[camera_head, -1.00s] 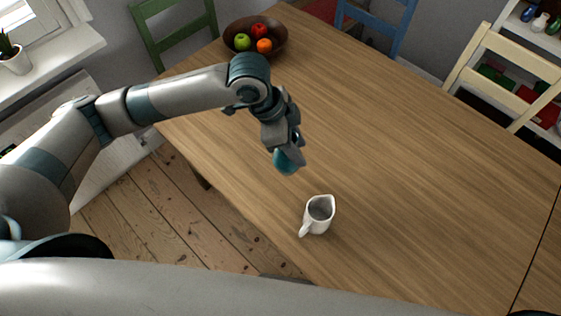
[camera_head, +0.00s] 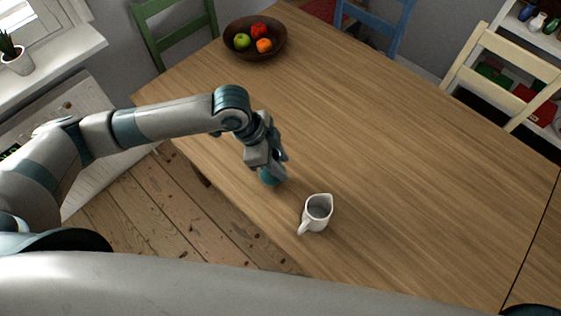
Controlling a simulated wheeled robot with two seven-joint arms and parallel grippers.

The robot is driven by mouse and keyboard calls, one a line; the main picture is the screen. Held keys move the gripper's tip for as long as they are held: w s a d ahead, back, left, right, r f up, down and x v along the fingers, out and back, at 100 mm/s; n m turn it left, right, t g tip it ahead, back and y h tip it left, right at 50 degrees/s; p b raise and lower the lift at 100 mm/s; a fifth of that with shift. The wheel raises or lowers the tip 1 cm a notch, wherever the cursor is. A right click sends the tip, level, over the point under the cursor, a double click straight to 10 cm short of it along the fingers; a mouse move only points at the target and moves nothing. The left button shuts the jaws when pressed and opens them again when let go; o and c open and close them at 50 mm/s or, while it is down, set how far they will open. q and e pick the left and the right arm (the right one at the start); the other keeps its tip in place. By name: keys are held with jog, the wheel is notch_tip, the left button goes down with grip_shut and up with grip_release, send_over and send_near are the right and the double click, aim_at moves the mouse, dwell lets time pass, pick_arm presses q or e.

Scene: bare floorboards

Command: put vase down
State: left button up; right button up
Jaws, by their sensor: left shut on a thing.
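The vase (camera_head: 268,178) is a small teal piece showing at the tips of my left gripper (camera_head: 275,172). The gripper is shut on it, and the fingers hide most of it. It is over the wooden table (camera_head: 400,150), near the table's left edge. I cannot tell whether the vase touches the tabletop. My right gripper is not in view.
A white jug (camera_head: 317,213) stands on the table, just right of and nearer than the vase. A brown bowl (camera_head: 275,51) with several fruits stands at the far end. Chairs stand around the table. The table's middle and right are clear.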

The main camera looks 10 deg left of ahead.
pick_arm(q)
jog(key=shift+f, duration=0.45)
jog(key=shift+f, duration=0.15)
jog(key=o, duration=1.3)
jog(key=b+v, duration=0.1)
jog(key=v, duration=1.1)
jog(key=shift+b, duration=0.4)
